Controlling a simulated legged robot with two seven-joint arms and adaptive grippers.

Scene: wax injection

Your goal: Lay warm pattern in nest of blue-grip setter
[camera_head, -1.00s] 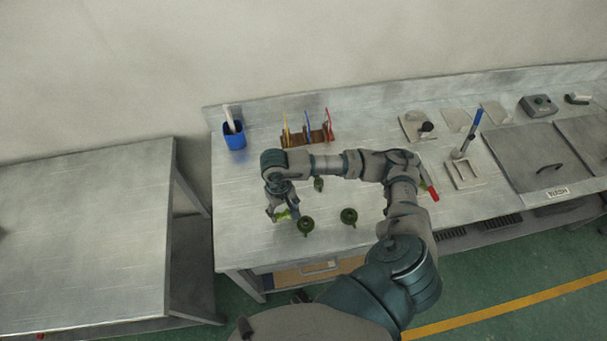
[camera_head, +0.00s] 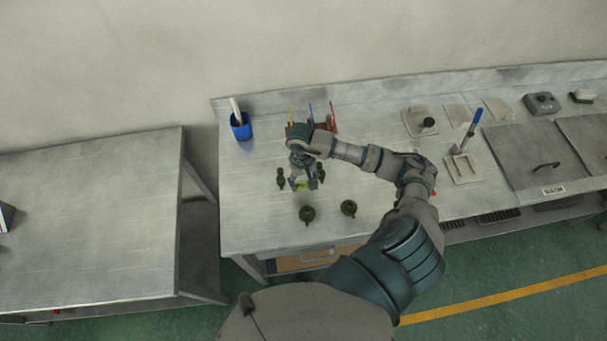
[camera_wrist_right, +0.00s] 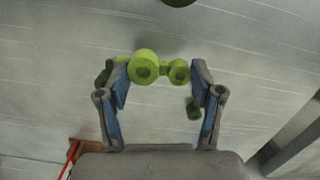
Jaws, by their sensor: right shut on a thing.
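My right gripper (camera_head: 304,183) is over the left part of the metal bench, shut on the bright green warm pattern (camera_head: 300,185). The right wrist view shows this pattern (camera_wrist_right: 145,68) between the two fingertips (camera_wrist_right: 162,75), with a large round end and a smaller one. The blue-grip setter (camera_head: 463,168) stands far to the right on the bench, a pale tray-like base with an upright blue handle (camera_head: 475,124). The inside of its nest is too small to make out. My left gripper is not in view.
Several dark green pieces lie near the gripper, two in front (camera_head: 307,213) (camera_head: 348,207) and one beside it (camera_head: 281,178). A blue cup (camera_head: 240,127) and a rack of coloured sticks (camera_head: 326,126) stand behind. My right arm covers part of the bench near a red item (camera_head: 433,192).

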